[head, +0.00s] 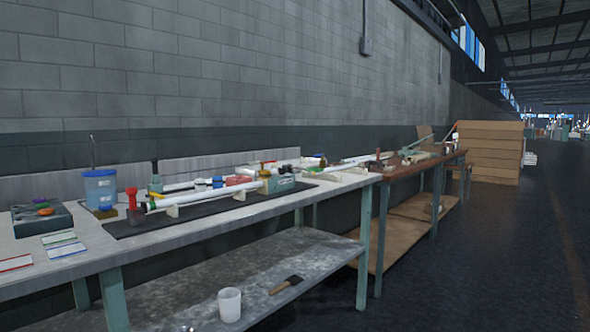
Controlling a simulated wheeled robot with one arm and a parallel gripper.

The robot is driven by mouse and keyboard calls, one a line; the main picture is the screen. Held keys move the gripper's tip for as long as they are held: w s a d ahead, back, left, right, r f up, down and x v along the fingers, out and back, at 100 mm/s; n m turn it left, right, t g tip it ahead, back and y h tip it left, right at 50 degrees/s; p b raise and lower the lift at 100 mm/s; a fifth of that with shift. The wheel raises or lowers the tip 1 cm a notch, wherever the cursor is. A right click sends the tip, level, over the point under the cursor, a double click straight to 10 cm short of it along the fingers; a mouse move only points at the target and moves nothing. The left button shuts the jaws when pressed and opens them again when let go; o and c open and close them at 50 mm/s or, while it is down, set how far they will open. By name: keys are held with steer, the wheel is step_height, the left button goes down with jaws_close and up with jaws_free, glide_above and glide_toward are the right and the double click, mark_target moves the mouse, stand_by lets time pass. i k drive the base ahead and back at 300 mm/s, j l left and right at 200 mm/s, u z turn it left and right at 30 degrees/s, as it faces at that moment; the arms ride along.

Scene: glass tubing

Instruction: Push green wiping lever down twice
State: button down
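The tube rests on small supports over a black mat (140,228). I cannot tell which green part is the wiping lever, or its position; the parts are too small. My gripper is not in view.
A blue container (100,188) with a rod and a dark box with coloured knobs (42,219) stand at the bench's left. A white cup (230,304) is on the lower shelf. A brown table (410,165) adjoins at right. The floor (500,260) at right is clear.

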mark_target(316, 170)
steer(key=i+l+z, duration=0.2)
steer(key=i, duration=0.4)
steer(key=i+j+z, duration=0.15)
steer(key=i, duration=0.45)
steer(key=i+z, duration=0.2)
steer(key=i, duration=0.4)
steer(key=i+j+z, duration=0.2)
steer(key=i, duration=0.35)
